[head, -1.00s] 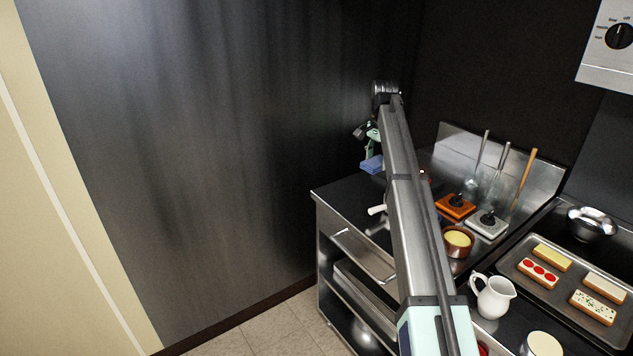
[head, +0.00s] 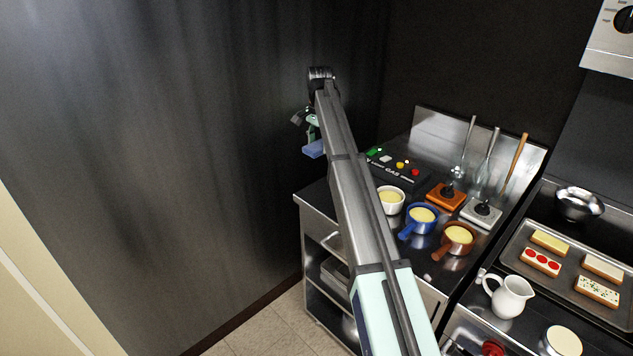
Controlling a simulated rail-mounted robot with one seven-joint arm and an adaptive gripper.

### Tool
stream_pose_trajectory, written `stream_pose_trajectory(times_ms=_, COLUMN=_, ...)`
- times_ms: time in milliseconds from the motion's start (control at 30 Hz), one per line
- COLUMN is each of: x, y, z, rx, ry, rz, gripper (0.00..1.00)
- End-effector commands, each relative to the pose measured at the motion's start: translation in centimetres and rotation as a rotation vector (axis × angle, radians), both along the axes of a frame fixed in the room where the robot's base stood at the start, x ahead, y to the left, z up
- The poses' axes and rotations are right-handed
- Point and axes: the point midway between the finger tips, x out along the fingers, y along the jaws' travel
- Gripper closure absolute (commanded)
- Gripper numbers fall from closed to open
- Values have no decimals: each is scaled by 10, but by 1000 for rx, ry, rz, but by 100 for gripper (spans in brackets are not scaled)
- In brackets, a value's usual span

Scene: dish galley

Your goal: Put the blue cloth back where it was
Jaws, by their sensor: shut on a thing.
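The blue cloth (head: 314,149) is a small folded blue piece in the head view, left of the upper part of my arm. My gripper (head: 313,137) is shut on it and holds it up near the dark wall, at the far left corner of the counter. The fingers are small, and my arm partly covers that area. I cannot tell how far above or beside the counter top the cloth is.
On the counter (head: 316,198) stand a white pot (head: 391,201), a blue pot (head: 420,218), a brown pot (head: 457,239) and a gas control panel (head: 399,168).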

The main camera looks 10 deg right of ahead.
Motion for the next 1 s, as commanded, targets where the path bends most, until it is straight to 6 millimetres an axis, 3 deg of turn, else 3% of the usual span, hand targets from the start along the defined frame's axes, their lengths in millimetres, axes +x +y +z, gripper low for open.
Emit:
stream_pose_trajectory(times_ms=400, x=-1, y=0, z=-95, rx=0, ry=2, rz=1, gripper=71)
stream_pose_trajectory(times_ms=767, x=0, y=0, z=-123, rx=0, ry=0, rz=1, gripper=71)
stream_pose_trajectory(times_ms=1000, x=0, y=0, z=-154, rx=0, ry=1, rz=1, gripper=71)
